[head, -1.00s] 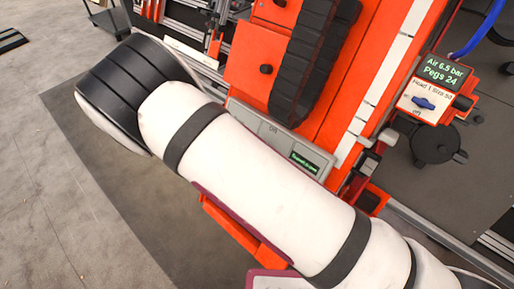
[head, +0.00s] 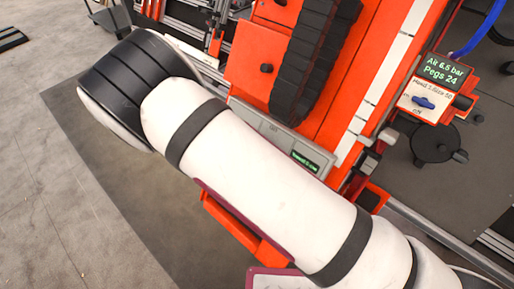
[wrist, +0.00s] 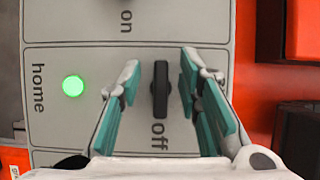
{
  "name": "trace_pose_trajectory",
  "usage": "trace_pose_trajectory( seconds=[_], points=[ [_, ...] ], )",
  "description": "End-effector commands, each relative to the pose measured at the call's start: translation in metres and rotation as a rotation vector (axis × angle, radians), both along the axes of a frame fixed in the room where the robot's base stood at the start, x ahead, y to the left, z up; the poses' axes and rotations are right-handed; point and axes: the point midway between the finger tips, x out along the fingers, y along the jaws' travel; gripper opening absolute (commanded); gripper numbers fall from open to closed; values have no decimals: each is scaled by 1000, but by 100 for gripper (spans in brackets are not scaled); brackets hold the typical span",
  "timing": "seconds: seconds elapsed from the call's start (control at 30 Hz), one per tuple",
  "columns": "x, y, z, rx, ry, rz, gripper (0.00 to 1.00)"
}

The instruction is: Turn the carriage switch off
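In the wrist view, a black switch handle (wrist: 160,90) stands out from a light grey panel (wrist: 60,120). The handle lies along the line between the word "on" at the top and the word "off" just below it. My gripper (wrist: 160,72) is open, with one teal-padded finger on each side of the handle and a visible gap to both. No label reading "carriage" is visible. In the head view, part of a grey panel (head: 268,122) with a small green display shows behind my arm. My gripper is hidden there.
A green lamp (wrist: 73,85) glows beside the word "home". Orange machine surfaces border the panel. In the head view, a red box with a blue knob (head: 424,103) and a display (head: 444,71) reading "Air 6.5 bar, Pegs 24" stands at the right. A black cable chain (head: 312,60) runs above the panel.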

Motion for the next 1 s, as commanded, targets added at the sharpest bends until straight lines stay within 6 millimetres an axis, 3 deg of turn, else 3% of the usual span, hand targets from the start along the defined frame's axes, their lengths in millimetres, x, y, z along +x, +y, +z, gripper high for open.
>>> trace_pose_trajectory(
  seconds=[0.17,0.7,1.0],
  points=[
    [-10,2,5,1,0,0,32],
    [-97,13,45,1,1,2,32],
    [-108,13,51,0,0,0,32]
  ],
)
